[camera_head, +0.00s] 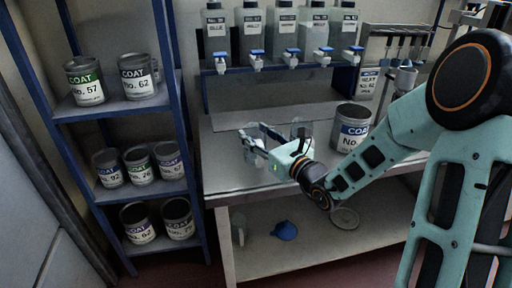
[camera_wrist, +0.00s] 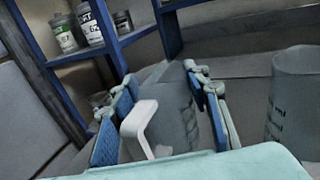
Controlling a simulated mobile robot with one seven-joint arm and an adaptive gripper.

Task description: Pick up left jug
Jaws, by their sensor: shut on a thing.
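The left jug (camera_wrist: 178,115) is a see-through grey beaker with a white handle (camera_wrist: 142,122). In the wrist view it sits between the two blue-padded fingers of my gripper (camera_wrist: 160,76), with the handle towards the palm. My gripper is shut on it. In the head view my gripper (camera_head: 257,139) is over the left part of the workbench, and the jug is mostly hidden by the fingers. I cannot tell whether its base touches the bench. A second clear jug (camera_wrist: 293,103) with dark marks stands to the right, apart from my gripper.
The grey workbench (camera_head: 225,175) has a large paint can (camera_head: 351,127) on its right. Dispensing bottles (camera_head: 250,35) with blue-handled taps line the back. A blue shelf (camera_head: 75,108) of paint cans stands left. A blue funnel (camera_head: 285,230) lies on the lower shelf.

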